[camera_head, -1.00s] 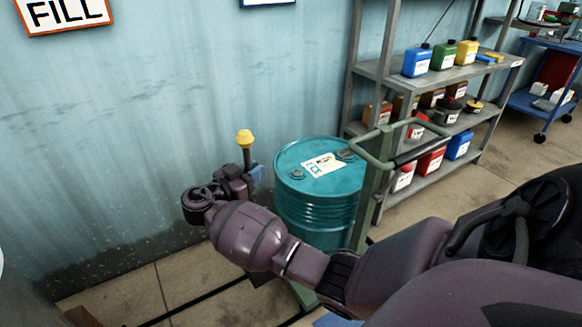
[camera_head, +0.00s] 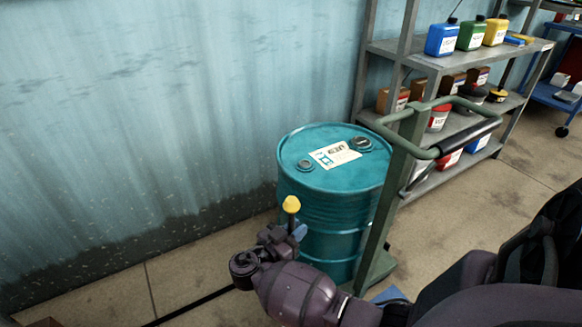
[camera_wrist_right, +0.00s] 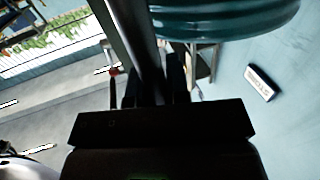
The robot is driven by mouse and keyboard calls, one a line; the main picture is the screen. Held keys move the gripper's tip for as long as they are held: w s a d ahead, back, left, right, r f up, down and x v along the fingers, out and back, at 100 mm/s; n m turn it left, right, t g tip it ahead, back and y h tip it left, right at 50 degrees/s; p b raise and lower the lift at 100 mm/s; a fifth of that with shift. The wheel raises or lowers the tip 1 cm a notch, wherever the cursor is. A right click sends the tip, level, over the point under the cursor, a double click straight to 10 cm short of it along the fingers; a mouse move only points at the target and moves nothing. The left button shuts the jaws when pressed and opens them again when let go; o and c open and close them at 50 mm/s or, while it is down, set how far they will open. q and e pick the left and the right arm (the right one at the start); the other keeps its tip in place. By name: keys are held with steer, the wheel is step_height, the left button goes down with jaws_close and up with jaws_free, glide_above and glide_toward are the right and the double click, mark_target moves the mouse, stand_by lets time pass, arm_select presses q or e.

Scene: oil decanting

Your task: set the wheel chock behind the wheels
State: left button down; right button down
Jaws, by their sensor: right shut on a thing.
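My right gripper (camera_head: 284,236) is shut on a dark upright post with a yellow knob (camera_head: 291,204), in front of the teal drum (camera_head: 318,225). The post may be the wheel chock's handle; no chock body can be made out. The drum stands upright against the green trolley frame (camera_head: 400,170), which has a loop handle. The trolley's wheels are not visible. In the right wrist view, a dark bar (camera_wrist_right: 146,60) runs up from between the fingers, with the drum's ribbed side (camera_wrist_right: 225,18) above. My left gripper is not in view.
A grey metal shelf (camera_head: 440,62) with bottles and tins stands behind the trolley on the right. The blue wall (camera_head: 130,110) is at the back. A blue patch (camera_head: 390,295) lies low beside the trolley. Bare floor (camera_head: 195,275) shows left of the drum.

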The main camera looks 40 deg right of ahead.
arm_select(q)
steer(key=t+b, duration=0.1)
steer(key=b, duration=0.1)
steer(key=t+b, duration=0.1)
steer(key=b, duration=0.2)
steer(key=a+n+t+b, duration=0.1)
steer(key=b, duration=0.2)
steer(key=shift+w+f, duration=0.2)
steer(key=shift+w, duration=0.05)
arm_select(e)
step_height(320, 180, down, 20)
steer(key=shift+r, duration=0.15)
steer(key=c, duration=1.5)
jaws_free()
steer(key=shift+c, duration=0.2)
steer(key=o, duration=0.4)
steer(key=shift+o, duration=0.2)
